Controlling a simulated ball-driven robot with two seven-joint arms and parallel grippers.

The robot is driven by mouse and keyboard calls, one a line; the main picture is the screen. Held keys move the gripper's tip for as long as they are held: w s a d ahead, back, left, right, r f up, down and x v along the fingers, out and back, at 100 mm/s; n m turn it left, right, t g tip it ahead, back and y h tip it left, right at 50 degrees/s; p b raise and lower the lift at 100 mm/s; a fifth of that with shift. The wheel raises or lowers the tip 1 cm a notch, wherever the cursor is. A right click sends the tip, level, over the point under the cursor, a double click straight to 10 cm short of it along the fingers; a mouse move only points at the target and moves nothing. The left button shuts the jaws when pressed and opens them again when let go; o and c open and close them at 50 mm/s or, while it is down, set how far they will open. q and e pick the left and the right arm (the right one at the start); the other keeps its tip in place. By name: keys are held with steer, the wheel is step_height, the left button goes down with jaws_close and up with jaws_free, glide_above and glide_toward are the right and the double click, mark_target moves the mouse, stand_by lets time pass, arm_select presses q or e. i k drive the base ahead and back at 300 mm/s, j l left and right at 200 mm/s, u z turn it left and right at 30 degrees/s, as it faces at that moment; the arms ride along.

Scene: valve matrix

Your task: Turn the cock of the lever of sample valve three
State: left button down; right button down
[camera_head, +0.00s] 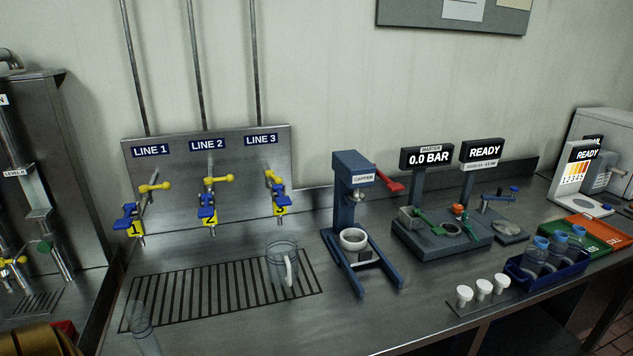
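Sample valve three, under the LINE 3 label (261,140), has a yellow lever (274,178) with a round knob, a blue part and a yellow tag (281,210) marked 3. A clear jug (283,265) with a pale handle stands on the slotted drain grate, below and slightly right of this valve's spout. Valve two (209,198) and valve one (137,213) have similar yellow levers and blue parts, to the left on the same steel panel. Neither of my grippers shows in the head view.
A blue capper (347,195) with a red handle stands right of the valves. Further right are a test station (443,238) reading 0.0 BAR and READY, white caps (483,289), and a blue crate (550,272) of bottles. A clear cylinder (143,325) stands at front left. The front middle counter is clear.

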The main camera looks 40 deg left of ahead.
mark_target(270, 173)
steer(key=i+l+u, duration=0.2)
steer(key=i+l, duration=0.15)
steer(key=l, duration=0.25)
steer(key=i+l+u, duration=0.15)
steer(key=l, duration=0.2)
steer(key=i+l+u, duration=0.1)
steer(key=l, duration=0.25)
steer(key=i+l+u, duration=0.1)
steer(key=l, duration=0.25)
steer(key=i, duration=0.1)
